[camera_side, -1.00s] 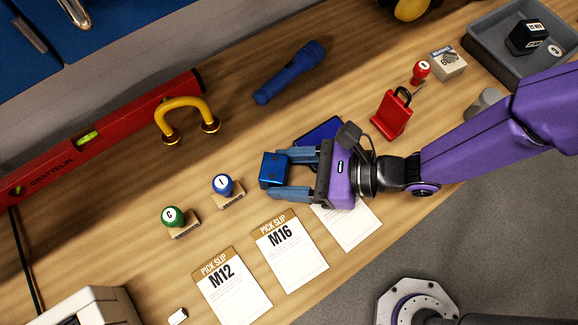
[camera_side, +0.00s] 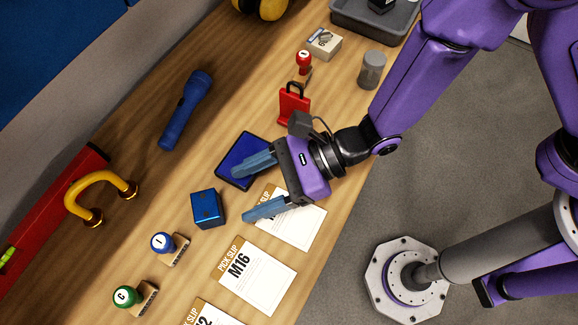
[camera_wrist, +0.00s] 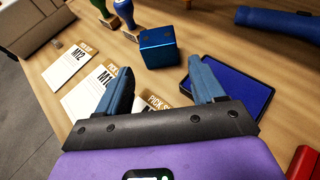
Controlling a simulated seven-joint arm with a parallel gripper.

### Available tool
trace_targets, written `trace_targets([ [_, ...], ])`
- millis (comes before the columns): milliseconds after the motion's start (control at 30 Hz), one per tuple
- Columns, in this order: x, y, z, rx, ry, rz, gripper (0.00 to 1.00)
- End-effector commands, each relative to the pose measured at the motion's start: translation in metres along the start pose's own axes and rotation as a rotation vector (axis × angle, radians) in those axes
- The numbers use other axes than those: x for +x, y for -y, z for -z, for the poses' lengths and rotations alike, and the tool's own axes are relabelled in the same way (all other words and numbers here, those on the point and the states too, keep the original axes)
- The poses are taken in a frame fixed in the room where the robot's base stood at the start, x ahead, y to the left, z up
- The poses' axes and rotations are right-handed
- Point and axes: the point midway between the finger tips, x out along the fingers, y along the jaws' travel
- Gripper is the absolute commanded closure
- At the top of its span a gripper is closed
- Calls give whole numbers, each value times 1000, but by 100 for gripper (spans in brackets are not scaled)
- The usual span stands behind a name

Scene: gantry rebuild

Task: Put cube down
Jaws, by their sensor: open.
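The blue cube (camera_side: 208,209) stands on the wooden table, just off the tips of my gripper. It also shows in the wrist view (camera_wrist: 158,47), beyond the fingers and clear of them. My gripper (camera_side: 249,192) is open, with its two blue fingers apart and nothing between them. In the wrist view my gripper (camera_wrist: 159,75) likewise shows a wide gap between its fingers. The cube looks upright and flat on the wood.
A dark blue pad (camera_side: 238,163) lies beside my upper finger. Pick slips, one marked M16 (camera_side: 258,275), lie below my gripper. Two stamps, blue-topped (camera_side: 163,243) and green-topped (camera_side: 125,297), stand left of the cube.

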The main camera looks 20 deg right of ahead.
Motion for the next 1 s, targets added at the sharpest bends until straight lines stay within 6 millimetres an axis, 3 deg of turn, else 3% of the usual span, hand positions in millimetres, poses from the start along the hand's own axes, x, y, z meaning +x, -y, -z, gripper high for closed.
trace_targets([
  [100, -22, 1, 0, 0, 0, 2, 32],
  [300, -49, 0, 0, 0, 1, 1, 32],
  [833, -64, -3, -4, -21, 9, -29, 32],
  [1000, -87, -28, -21, -161, 48, -207, 32],
])
